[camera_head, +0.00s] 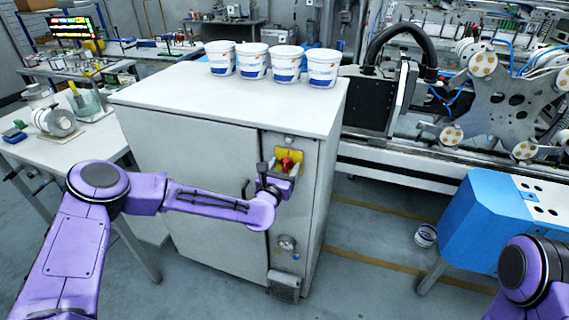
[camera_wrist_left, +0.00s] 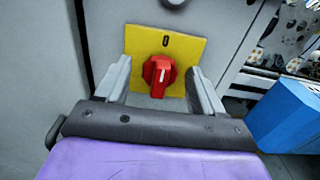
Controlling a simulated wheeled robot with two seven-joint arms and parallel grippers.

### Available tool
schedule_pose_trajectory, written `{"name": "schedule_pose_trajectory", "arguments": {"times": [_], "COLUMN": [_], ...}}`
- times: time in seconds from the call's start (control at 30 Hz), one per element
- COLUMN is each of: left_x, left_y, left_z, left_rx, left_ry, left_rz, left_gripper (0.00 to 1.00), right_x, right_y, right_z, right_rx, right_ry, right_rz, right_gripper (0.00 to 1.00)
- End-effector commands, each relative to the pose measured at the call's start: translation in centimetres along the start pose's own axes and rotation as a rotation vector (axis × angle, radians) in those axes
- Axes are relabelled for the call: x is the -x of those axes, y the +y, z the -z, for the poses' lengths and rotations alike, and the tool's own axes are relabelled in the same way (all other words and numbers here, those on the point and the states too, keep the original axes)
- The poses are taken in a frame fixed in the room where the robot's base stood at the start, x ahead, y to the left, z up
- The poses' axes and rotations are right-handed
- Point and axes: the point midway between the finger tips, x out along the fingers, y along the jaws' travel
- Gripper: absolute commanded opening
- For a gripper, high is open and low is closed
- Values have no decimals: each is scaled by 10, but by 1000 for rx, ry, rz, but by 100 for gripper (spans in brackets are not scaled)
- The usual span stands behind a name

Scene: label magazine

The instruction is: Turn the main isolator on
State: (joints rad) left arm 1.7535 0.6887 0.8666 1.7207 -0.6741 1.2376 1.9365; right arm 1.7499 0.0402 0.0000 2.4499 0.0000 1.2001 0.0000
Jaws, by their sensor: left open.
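The main isolator is a red rotary knob (camera_wrist_left: 158,74) on a yellow plate (camera_wrist_left: 187,47) with a "0" mark above it. A pale line on the knob's face looks near upright, slightly tilted. In the head view the knob (camera_head: 287,164) and plate (camera_head: 290,153) sit on the cabinet's front right panel. My left gripper (camera_wrist_left: 160,80) is open, with one finger on each side of the knob. The fingers look apart from the knob, and I cannot tell how far they reach over it. In the head view the left gripper (camera_head: 279,170) is partly hidden by its own wrist.
The grey cabinet (camera_head: 190,150) carries several white tubs (camera_head: 252,62) on top. A blue unit (camera_head: 480,215) stands at the right.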

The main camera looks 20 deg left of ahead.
Motion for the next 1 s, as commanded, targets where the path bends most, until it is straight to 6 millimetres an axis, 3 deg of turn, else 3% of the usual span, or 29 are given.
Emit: {"name": "schedule_pose_trajectory", "arguments": {"times": [0.27,0.43,0.73,1.0], "left_x": [-2,-2,-2,-2], "left_y": [-1,0,-1,-2], "left_z": [1,1,2,4], "left_rx": [-1,-1,-25,-169], "left_ry": [1,1,0,-3], "left_rz": [1,1,2,3], "left_gripper": [68,14,14,14], "right_x": [0,0,-4,-21], "right_y": [0,0,0,-2], "right_z": [0,0,-1,-9], "right_rx": [0,0,0,0], "right_ry": [0,0,0,0], "right_rz": [0,0,0,0], "right_gripper": [67,67,67,67]}}
